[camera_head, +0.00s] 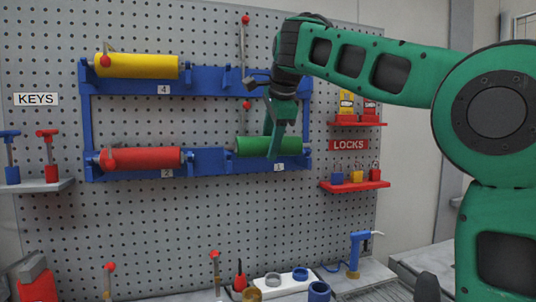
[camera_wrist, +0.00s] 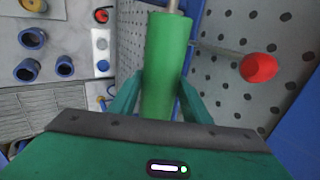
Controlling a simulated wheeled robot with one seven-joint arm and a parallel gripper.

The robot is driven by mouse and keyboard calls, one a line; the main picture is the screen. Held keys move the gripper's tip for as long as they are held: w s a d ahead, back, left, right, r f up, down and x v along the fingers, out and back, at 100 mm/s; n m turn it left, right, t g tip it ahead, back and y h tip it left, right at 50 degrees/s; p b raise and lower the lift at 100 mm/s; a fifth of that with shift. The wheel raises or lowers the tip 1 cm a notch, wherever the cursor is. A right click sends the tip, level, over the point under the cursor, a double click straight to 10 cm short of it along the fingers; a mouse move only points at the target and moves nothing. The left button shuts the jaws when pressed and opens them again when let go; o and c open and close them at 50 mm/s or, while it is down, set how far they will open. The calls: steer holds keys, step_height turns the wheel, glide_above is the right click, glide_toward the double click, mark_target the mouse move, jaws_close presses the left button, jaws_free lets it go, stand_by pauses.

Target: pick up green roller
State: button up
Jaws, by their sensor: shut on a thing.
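The green roller (camera_head: 255,146) lies in the lower right slot of the blue wall rack (camera_head: 226,161), at the label 1. My gripper (camera_head: 275,140) reaches it from above and is shut on it near its middle. In the wrist view the green roller (camera_wrist: 166,62) stands between the two fingers of my gripper (camera_wrist: 160,95), one on each side. The part of the roller behind the fingers is hidden. I cannot tell whether it is still seated in the rack.
A yellow roller (camera_head: 140,66) and a red roller (camera_head: 140,158) sit in the rack's other slots. A rod with a red knob (camera_head: 246,105) hangs close to my gripper; a red knob (camera_wrist: 258,67) shows right of the roller. Shelves with padlocks (camera_head: 355,184) are at right.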

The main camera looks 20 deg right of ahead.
step_height(320, 180, up, 5)
steer(key=shift+f, duration=0.1)
steer(key=s, duration=1.9)
steer(key=shift+s, duration=0.3)
steer(key=shift+f, duration=0.1)
